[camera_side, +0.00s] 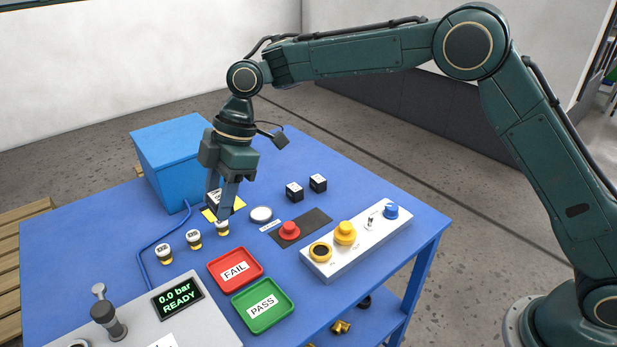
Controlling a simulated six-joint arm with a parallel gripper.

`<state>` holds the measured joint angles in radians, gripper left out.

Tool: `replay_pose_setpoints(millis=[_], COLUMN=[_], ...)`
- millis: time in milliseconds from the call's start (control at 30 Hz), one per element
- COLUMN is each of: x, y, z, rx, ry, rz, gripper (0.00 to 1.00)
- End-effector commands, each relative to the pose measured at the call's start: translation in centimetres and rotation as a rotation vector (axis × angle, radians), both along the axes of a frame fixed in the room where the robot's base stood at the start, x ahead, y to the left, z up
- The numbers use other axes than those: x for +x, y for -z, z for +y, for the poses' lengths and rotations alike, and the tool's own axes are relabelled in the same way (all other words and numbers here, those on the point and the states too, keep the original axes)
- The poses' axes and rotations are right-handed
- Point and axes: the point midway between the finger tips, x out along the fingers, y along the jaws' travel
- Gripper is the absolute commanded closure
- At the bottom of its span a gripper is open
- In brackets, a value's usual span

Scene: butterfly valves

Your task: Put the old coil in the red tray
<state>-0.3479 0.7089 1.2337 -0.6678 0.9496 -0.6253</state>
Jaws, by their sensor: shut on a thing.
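The red tray (257,266), marked FAIL, lies flat on the blue table and looks empty apart from its label. My gripper (223,217) points down behind and left of the tray. Two black cubes with white tops, one nearer (294,193) and one farther (318,184), stand apart to the right.
The green PASS tray (288,318) adjoins the red one. Two labelled pieces (194,241) (164,254) stand left of my gripper. A blue box (172,155) stands behind, a grey READY panel (205,325) in front. A button strip (345,255) lies at right.

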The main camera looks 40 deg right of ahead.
Motion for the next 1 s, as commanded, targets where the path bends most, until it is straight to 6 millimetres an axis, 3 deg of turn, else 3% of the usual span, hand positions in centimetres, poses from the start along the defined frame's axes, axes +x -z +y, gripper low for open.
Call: replay_pose_setpoints(millis=[533,700,1000], x=[-0.1,0.0,0.0], y=[10.2,11.5,12.1], z=[0.0,0.0,0.0], rx=[-0.002,-0.001,-0.001], ry=[-0.002,-0.001,-0.001], rz=[0.001,0.000,0.001], gripper=[0.86,0.86,0.86])
